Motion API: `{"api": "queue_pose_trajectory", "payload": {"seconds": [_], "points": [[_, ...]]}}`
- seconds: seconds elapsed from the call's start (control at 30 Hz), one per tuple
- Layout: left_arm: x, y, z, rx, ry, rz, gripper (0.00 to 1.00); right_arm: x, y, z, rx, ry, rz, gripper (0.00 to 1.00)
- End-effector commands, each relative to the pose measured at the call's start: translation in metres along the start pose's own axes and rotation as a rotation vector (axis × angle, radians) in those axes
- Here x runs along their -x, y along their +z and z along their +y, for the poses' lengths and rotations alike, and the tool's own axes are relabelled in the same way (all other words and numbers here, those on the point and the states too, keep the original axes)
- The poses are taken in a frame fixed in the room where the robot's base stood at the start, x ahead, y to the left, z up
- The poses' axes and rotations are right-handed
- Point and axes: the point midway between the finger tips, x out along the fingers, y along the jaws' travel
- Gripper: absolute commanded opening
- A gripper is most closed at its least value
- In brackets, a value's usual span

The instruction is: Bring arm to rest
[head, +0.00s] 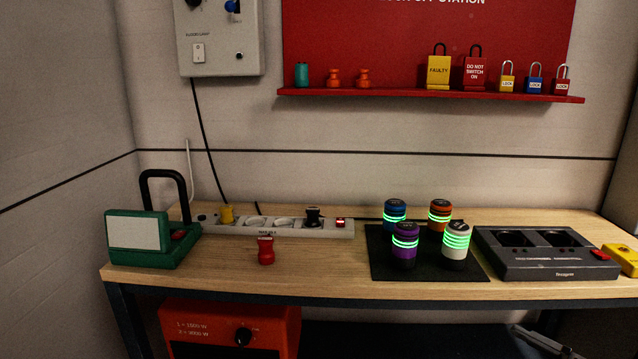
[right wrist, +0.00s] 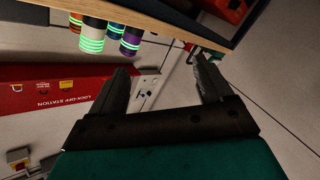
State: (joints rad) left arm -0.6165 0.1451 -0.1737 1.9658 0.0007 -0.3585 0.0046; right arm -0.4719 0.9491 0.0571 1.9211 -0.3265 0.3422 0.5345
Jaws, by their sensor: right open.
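My right gripper (right wrist: 163,62) shows in the right wrist view, with its two dark fingers apart and nothing between them. The wrist picture is turned, so the workbench (right wrist: 180,22) appears at the top and the wall with the red board (right wrist: 60,90) below it. The gripper is in front of the bench and wall, apart from the things there. A grey piece at the bottom right edge, below the bench, is too cut off to identify. My left gripper is in neither view.
The bench (head: 330,275) holds a green lamp (head: 137,240), a power strip (head: 285,228), a red piece (head: 265,250), several lit canisters on a black mat (head: 385,262), and a dark charger (head: 545,268). A red lock shelf (head: 430,94) juts from the wall. An orange heater (head: 230,325) stands below.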

Motion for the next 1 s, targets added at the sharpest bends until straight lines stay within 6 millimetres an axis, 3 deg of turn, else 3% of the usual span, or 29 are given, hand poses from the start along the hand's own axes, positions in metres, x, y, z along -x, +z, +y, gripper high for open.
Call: {"api": "queue_pose_trajectory", "payload": {"seconds": [0.1,0.27,0.4,0.53,0.7,1.0], "points": [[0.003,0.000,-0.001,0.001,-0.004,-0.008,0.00,0.005,0.030,-0.040,-0.159,0.132,-0.124,0.79],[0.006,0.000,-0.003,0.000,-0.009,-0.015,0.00,0.010,0.059,-0.110,-0.361,0.224,-0.318,0.79],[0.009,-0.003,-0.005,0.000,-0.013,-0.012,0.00,0.010,0.065,-0.176,-0.525,0.234,-0.473,0.79],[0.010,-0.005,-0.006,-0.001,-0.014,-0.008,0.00,0.008,0.060,-0.223,-0.637,0.208,-0.567,0.79],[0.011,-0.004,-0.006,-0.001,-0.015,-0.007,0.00,0.005,0.053,-0.250,-0.698,0.181,-0.617,0.79],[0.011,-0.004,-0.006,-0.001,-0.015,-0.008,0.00,0.004,0.053,-0.251,-0.700,0.180,-0.618,0.79]]}}
